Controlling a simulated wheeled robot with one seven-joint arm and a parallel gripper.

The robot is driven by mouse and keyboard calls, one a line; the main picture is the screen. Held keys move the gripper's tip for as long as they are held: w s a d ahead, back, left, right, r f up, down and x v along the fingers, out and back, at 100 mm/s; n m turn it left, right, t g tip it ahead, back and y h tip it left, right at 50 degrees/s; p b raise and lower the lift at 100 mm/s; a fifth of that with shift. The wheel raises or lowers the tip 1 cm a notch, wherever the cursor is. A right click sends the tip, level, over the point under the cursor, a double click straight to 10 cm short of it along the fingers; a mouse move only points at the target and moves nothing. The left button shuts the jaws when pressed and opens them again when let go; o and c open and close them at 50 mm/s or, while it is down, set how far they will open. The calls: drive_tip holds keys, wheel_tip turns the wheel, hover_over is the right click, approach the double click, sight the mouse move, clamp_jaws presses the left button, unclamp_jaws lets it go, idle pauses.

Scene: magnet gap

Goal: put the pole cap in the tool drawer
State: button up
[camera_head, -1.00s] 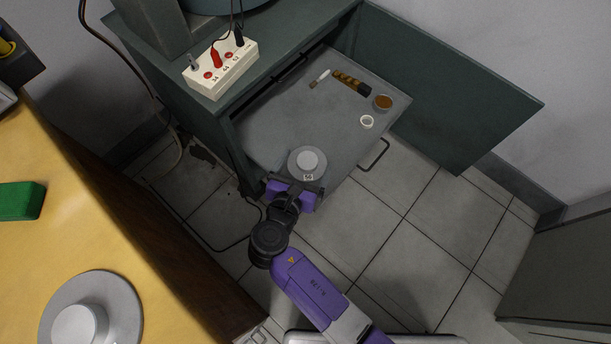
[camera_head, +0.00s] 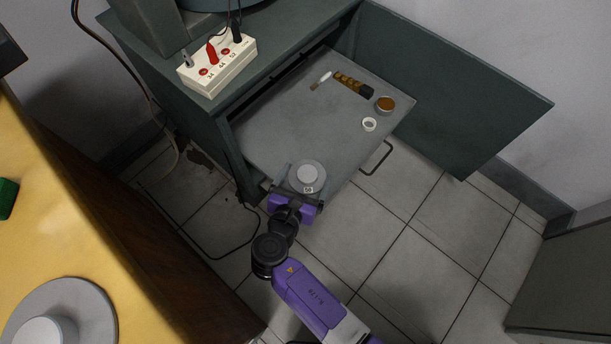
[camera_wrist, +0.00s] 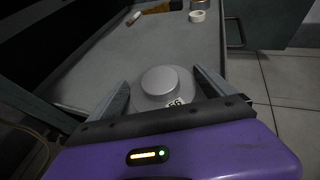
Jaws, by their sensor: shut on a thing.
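The pole cap (camera_head: 311,173) is a round grey disc with a raised knob and a small number label. My gripper (camera_head: 303,182) is shut on it, with one finger on each side. The wrist view also shows the cap (camera_wrist: 163,80) between the fingers, knob up and roughly level. The tool drawer (camera_head: 290,125) is a grey tray pulled out of the green cabinet. The cap appears over the drawer's near front edge; I cannot tell its height above the drawer or whether it touches.
A brush (camera_head: 321,81), a dark-ended tool (camera_head: 352,84), a brown-topped tin (camera_head: 385,104) and a white ring (camera_head: 369,124) lie in the drawer's far part. Its near and middle floor is bare. An open cabinet door (camera_head: 460,85) stands right. Another disc (camera_head: 85,305) lies on the yellow table.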

drive_tip(key=o, duration=1.7)
drive_tip(key=shift+o, duration=0.2)
drive_tip(key=shift+r, duration=0.1)
drive_tip(key=shift+s+r+p, duration=0.2)
drive_tip(key=shift+s+p, duration=0.05)
drive_tip(key=shift+p, duration=0.1)
drive_tip(key=p+v, duration=0.5)
drive_tip(key=v, duration=0.6)
drive_tip(key=shift+s+a, duration=0.15)
drive_tip(key=shift+s, duration=0.05)
drive_tip(key=shift+f, duration=0.1)
